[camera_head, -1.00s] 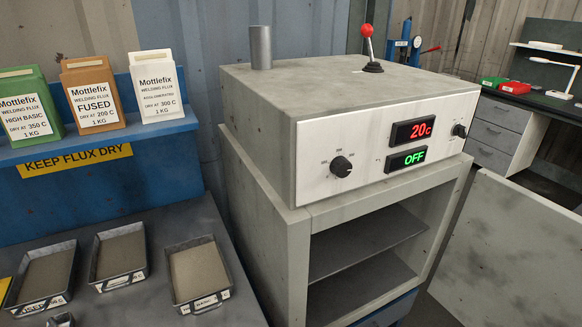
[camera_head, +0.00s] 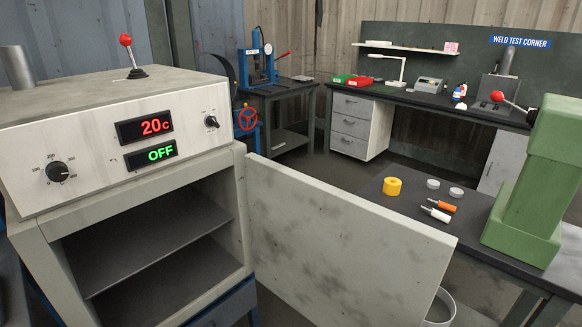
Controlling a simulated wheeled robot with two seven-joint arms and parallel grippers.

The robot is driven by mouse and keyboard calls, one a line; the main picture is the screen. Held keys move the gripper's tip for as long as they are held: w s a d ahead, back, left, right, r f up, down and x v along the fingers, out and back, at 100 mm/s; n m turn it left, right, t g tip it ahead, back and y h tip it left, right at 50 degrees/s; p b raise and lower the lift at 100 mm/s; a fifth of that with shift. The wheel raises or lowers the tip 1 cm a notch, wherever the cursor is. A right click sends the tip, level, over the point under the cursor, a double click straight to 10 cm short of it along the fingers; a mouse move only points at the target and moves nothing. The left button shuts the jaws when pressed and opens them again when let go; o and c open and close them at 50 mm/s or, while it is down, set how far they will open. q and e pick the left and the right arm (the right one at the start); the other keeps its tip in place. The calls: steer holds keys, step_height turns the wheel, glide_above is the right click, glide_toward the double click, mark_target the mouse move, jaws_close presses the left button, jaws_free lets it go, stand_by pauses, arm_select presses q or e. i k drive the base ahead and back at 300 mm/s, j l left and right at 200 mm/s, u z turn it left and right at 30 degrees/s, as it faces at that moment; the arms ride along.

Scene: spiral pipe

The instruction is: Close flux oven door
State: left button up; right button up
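The flux oven (camera_head: 110,150) stands at the left in the head view. Its displays read 20c and OFF. Its door (camera_head: 335,240) is swung wide open to the right, hinged at the oven's right front edge. The inside shows a shelf (camera_head: 150,240), and the visible part of it is empty. Neither of my grippers is in view.
A dark table (camera_head: 450,225) right of the door holds a yellow roll (camera_head: 392,186), an orange-handled tool (camera_head: 442,206), a white-handled tool (camera_head: 435,214) and a green machine (camera_head: 535,180). A round metal rim (camera_head: 445,305) shows beyond the door's lower right corner. A workbench (camera_head: 430,98) stands behind.

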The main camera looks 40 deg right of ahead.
mark_target(340, 258)
steer(key=k+l+u, duration=0.35)
steer(key=k+l, duration=0.45)
steer(key=l, duration=0.5)
steer(key=k+l+u, duration=0.35)
steer(key=k+l, duration=0.75)
steer(key=l, duration=0.25)
steer(key=l+u, duration=0.1)
steer(key=l, duration=0.25)
steer(key=k+l, duration=0.15)
steer(key=l, duration=0.2)
steer(key=k+l, duration=0.1)
steer(key=l, duration=0.2)
steer(key=l+u, duration=0.05)
